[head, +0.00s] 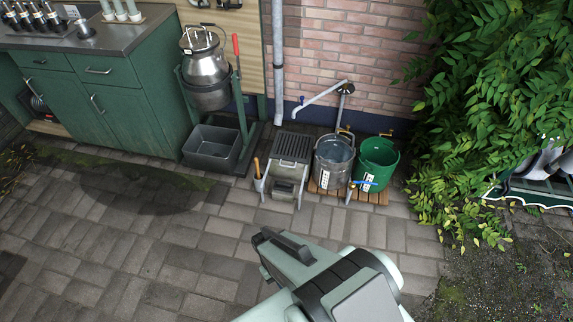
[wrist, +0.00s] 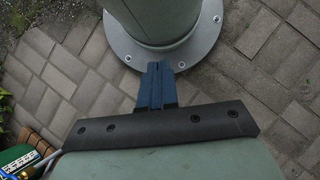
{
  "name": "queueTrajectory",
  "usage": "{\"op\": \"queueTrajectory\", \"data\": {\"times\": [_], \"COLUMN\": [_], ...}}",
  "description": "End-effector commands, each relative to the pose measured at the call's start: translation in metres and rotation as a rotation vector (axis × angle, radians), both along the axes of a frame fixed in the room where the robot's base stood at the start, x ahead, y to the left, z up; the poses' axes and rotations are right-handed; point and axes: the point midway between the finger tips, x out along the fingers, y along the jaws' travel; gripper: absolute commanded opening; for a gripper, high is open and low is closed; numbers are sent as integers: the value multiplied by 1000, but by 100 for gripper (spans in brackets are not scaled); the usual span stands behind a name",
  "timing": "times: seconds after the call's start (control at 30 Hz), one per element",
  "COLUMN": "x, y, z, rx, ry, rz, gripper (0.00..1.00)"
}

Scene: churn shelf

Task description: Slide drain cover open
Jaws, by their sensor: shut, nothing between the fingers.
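A grey slatted drain cover (head: 291,147) lies on top of a grey metal drain unit (head: 281,168) by the brick wall. The unit's front has a bar handle and a smaller box-like part low down. My gripper (head: 264,238) is in front of the unit, nearer the camera and apart from it. In the wrist view, its dark blue fingers (wrist: 155,75) are together and empty, pointing at paving and my own base. The drain cover is not visible in the wrist view.
A metal bucket (head: 333,163) and a green bucket (head: 376,165) stand on a wooden pallet right of the unit. A grey tub (head: 212,148) sits below a milk churn (head: 203,55). Paving in front is clear.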

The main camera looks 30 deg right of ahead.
Motion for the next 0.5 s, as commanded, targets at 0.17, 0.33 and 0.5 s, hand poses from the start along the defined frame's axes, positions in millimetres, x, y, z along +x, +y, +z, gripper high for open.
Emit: {"op": "queueTrajectory", "data": {"times": [0.17,0.33,0.5], "x": [0,1,17], "y": [-2,-10,-24], "z": [0,0,-21], "rx": [1,0,0], "ry": [0,-1,-3], "rz": [-10,-52,-108], "gripper": [15,29,29]}}
